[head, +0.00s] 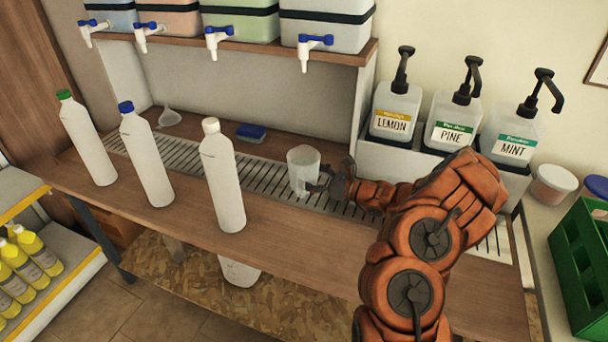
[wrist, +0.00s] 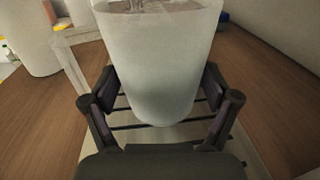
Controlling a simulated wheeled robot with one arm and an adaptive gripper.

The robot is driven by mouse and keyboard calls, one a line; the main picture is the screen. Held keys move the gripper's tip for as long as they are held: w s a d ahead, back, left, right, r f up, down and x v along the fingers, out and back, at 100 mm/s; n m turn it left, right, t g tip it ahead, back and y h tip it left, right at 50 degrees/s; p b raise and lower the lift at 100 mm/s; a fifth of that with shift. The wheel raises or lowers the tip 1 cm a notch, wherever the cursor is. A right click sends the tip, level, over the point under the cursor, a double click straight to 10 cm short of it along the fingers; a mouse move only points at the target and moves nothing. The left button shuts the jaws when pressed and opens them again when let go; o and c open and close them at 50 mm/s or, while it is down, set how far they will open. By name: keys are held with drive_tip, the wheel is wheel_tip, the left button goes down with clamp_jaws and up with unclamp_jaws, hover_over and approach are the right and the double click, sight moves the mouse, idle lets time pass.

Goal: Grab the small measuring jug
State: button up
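The small measuring jug (head: 302,172) is a clear, frosted cup standing upright on the slotted drip tray of the counter. In the wrist view the jug (wrist: 158,65) fills the upper middle, its lower part between the fingers. My gripper (head: 322,180) reaches in from the right of the jug, low on its side. In the wrist view my gripper (wrist: 160,82) is open, with one finger on either side of the jug. The fingertips are very close to its wall; I cannot tell whether they touch it. The jug's far side is hidden.
Three white bottles stand left of the jug, the blue-yellow sponge (head: 250,132) and funnel (head: 169,117) behind. Pump bottles labelled LEMON (head: 394,112), PINE (head: 450,120) and MINT (head: 510,135) stand behind my arm. The shelf (head: 345,58) with tapped drums overhangs the counter's back.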

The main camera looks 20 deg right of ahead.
sight(317, 168)
drive_tip(key=c, duration=1.2)
drive_tip(key=shift+o, duration=0.2)
drive_tip(key=shift+r, duration=0.2)
drive_tip(key=shift+r, duration=1.55)
drive_tip(key=s+a+r+p, duration=0.1)
drive_tip(key=s+a, duration=0.9)
drive_tip(key=s, duration=0.1)
drive_tip(key=shift+a+r, duration=0.2)
drive_tip(key=shift+r, duration=0.05)
drive_tip(key=shift+s+a+p, duration=0.2)
drive_tip(key=shift+a+p, duration=0.05)
drive_tip(key=shift+p, duration=0.3)
